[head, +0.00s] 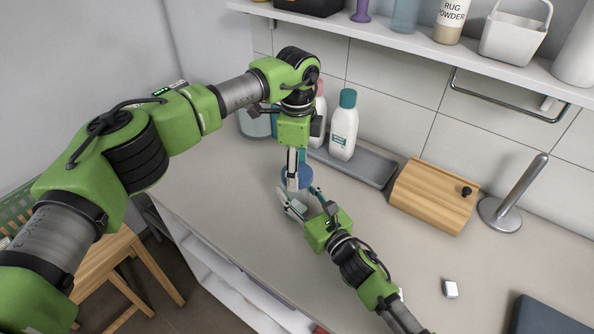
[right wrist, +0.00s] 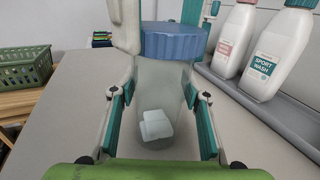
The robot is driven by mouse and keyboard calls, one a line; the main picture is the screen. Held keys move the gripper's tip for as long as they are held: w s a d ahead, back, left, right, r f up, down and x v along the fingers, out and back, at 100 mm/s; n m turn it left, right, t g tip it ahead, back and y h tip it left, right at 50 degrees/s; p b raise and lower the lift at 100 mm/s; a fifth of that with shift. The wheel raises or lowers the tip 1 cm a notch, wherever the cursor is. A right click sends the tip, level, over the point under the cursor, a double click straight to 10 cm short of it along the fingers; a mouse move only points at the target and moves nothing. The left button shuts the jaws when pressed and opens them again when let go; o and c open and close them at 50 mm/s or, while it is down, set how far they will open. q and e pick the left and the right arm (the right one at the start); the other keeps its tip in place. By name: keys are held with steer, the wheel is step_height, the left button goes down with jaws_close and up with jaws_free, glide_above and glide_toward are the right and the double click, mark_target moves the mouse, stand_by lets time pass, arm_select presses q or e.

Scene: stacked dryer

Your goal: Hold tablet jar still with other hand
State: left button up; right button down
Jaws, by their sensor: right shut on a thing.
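The tablet jar (right wrist: 172,105) is a clear jar with white tablets (right wrist: 155,125) at its bottom. It stands upright on the counter, and its blue lid (right wrist: 174,42) also shows in the head view (head: 297,178). My right gripper (head: 299,200) is shut on the jar's body, with one finger on each side in the right wrist view (right wrist: 163,95). My left gripper (head: 297,163) reaches down from above, its fingers at either side of the lid. I cannot tell whether they press on it.
A grey tray (head: 370,168) with white wash bottles (head: 343,130) stands behind the jar. A wooden box (head: 432,195) and a metal holder (head: 510,205) stand to the right. A small white object (head: 450,289) lies on the counter. The counter's left-front edge is close to the jar.

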arm_select(q)
steer(key=shift+r, duration=0.6)
steer(key=shift+r, duration=2.05)
arm_select(e)
steer(key=c, duration=1.1)
jaws_free()
